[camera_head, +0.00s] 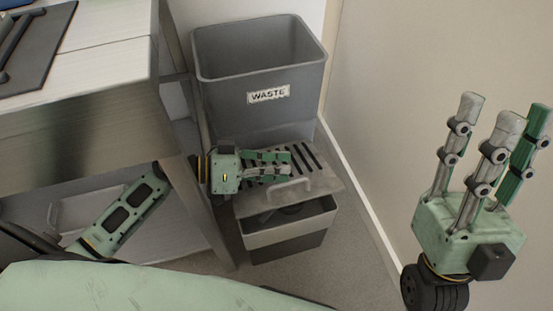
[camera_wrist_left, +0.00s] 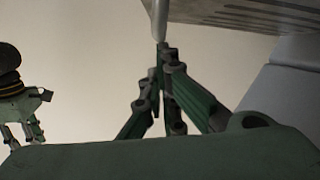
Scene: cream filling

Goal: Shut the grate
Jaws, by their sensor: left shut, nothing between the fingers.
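The grate (camera_head: 322,178) is a grey slotted lid with a bar handle (camera_head: 288,187). It sits tilted above a grey box (camera_head: 290,233), and a dark gap shows between its front edge and the box rim. My left gripper (camera_head: 288,160) is shut and empty, its fingers over the left part of the grate, behind the handle. In the left wrist view the fingertips (camera_wrist_left: 164,62) are close to a pale bar end, with the slotted grate (camera_wrist_left: 235,12) at upper right. I cannot tell whether they touch. My right gripper (camera_head: 500,118) is open, fingers up, far right of the grate.
A tall grey bin labelled WASTE (camera_head: 262,60) stands behind the box. A metal table (camera_head: 100,110) with a lower shelf is on the left, its leg close to my left gripper. A wall (camera_head: 400,120) bounds the right. Some floor (camera_head: 345,250) is clear right of the box.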

